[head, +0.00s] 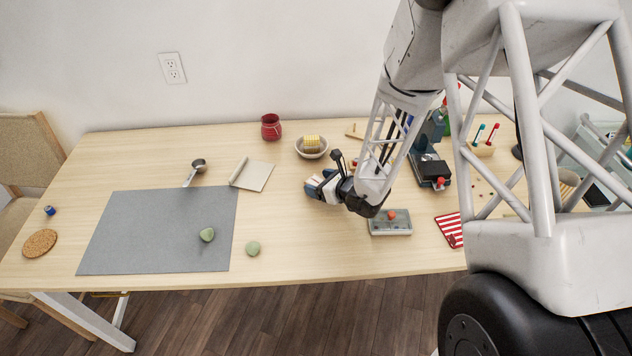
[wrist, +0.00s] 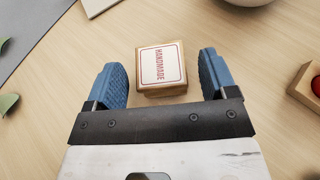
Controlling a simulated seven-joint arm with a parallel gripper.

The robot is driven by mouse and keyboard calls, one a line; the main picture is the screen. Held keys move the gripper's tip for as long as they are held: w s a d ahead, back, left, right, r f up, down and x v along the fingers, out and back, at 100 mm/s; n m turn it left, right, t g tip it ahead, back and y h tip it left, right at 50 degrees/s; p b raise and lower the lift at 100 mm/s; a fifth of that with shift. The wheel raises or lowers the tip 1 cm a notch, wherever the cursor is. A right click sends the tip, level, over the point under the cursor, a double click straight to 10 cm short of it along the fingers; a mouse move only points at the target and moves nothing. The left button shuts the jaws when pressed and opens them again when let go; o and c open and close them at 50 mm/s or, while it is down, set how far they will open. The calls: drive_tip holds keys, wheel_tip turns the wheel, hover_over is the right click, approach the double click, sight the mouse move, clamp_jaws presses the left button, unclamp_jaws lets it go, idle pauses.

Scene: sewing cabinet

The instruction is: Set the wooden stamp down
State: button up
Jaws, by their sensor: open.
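The wooden stamp is a small wooden block with a white label reading HANDMADE in red. In the wrist view the stamp (wrist: 161,67) sits on the light wood table, label up, between and slightly beyond my fingertips. My gripper (wrist: 162,80) is open, with its two blue fingers on either side of the block. A gap shows between the stamp and each finger, so neither touches it. In the head view my gripper (head: 314,187) is low over the middle of the table; the stamp is mostly hidden there by the fingers.
A bowl (head: 311,153) with a yellow item and a red jar (head: 270,127) stand behind. A grey box with a red knob (head: 391,222) is to the right.

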drive_tip(key=v, duration=1)
drive_tip(key=shift+f, duration=0.1)
idle(0.5)
drive_tip(key=s+a+r+n+g, duration=0.2)
drive_tip(key=s+r+n+g, duration=0.2)
drive_tip(key=s+r+n, duration=0.3)
drive_tip(key=s+a+r+n+g, duration=0.3)
drive_tip(key=s+r+n, duration=0.3)
drive_tip(key=r+n, duration=0.3)
drive_tip(key=s+d+r+n+h, duration=0.9)
drive_tip(key=s+d+r+n, duration=0.1)
drive_tip(key=s+r, duration=0.3)
drive_tip(key=shift+s+d+r+n+h, duration=0.15)
drive_tip(key=shift+s+d+n+h, duration=0.2)
drive_tip(key=shift+s, duration=0.25)
